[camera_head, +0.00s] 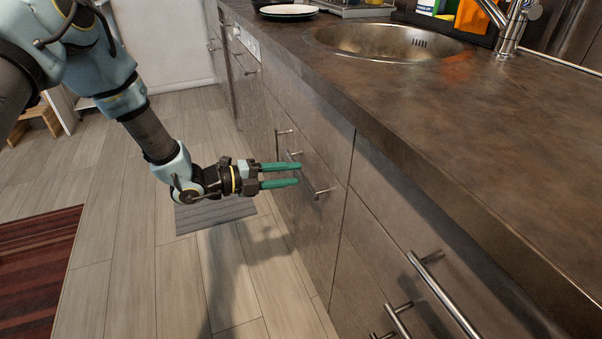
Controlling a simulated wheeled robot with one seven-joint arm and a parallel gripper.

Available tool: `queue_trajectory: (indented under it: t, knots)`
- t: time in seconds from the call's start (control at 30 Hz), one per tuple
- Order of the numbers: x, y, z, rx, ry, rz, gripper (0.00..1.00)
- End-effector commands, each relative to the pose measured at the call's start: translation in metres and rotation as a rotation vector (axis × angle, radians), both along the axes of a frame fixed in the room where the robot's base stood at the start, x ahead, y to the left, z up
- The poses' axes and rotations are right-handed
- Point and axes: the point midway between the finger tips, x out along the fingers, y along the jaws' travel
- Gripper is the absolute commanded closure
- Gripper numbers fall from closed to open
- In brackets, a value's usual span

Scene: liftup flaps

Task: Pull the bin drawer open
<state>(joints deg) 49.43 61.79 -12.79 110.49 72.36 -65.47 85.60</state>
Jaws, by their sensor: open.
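My gripper (299,175) reaches right toward the dark brown cabinet fronts, its two green fingers apart and nothing seen between them. A short metal bar handle (325,192) on the cabinet front below the sink lies just right of and below the fingertips. Two more small handles show behind the fingers, one above them (285,132) and one close to the upper fingertip (295,154). No front stands visibly open. The picture does not mark which front is the bin drawer, and I cannot tell whether the fingers touch any handle.
The countertop (450,120) overhangs the fronts and holds a round sink (385,42) with a tap (513,25). Long bar handles (440,292) stick out at the lower right. The wooden floor (130,290) left of the cabinets is mostly clear, with a red striped rug (38,275).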

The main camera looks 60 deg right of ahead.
Motion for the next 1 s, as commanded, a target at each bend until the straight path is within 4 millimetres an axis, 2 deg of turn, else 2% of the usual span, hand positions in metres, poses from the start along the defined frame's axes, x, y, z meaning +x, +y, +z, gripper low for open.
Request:
queue_trajectory:
  t: [0.23, 0.6, 1.0]
  knots:
    - [-0.016, -0.024, -0.006, 0.000, 0.001, 0.001, 0.56]
    - [-0.019, -0.027, -0.007, 0.000, 0.000, 0.002, 0.56]
    - [-0.019, -0.027, -0.006, 0.001, 0.000, 0.002, 1.00]
